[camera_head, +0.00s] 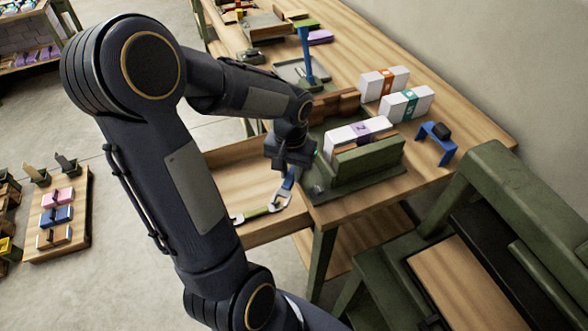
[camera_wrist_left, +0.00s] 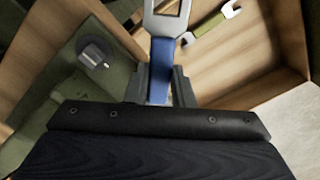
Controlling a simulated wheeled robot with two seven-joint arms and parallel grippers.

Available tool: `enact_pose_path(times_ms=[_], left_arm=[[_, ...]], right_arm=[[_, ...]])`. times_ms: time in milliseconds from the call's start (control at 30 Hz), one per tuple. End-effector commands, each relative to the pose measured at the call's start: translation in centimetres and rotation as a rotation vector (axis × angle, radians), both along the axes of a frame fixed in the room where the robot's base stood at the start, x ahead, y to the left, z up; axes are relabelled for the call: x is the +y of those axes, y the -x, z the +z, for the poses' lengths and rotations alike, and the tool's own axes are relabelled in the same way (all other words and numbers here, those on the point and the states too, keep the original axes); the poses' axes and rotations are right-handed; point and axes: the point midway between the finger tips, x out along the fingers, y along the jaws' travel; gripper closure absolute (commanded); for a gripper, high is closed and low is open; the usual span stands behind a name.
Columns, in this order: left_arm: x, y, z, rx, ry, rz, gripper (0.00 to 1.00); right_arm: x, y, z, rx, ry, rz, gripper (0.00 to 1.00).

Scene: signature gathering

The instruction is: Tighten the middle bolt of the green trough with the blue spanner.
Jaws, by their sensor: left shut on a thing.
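My left gripper (camera_head: 287,168) is shut on the blue spanner (camera_head: 288,181), above the open wooden drawer, just left of the green trough (camera_head: 370,163). In the left wrist view the spanner's blue handle (camera_wrist_left: 161,72) is between the jaws and its silver head points away from me. A grey round bolt-like knob (camera_wrist_left: 95,53) sits on a green surface left of the spanner, apart from it. I cannot tell which bolt it is. The trough holds a white block with a purple label (camera_head: 352,135); the arm and block hide part of it. My right gripper is not in view.
A green spanner (camera_head: 250,214) lies in the open drawer (camera_head: 232,165). White blocks with orange (camera_head: 384,82) and teal labels (camera_head: 407,104) stand behind the trough. A blue bracket (camera_head: 435,144) stands to its right. A tray with a blue post (camera_head: 305,58) is further back.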

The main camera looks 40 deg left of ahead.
Motion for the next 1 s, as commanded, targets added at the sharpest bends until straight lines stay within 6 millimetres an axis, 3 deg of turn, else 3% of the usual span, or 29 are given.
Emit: enact_pose_path(times_ms=[1000], left_arm=[[5.1, -0.2, 0.2, -0.003, -0.002, -0.72, 1.0]], right_arm=[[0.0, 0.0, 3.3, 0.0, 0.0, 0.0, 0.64]])
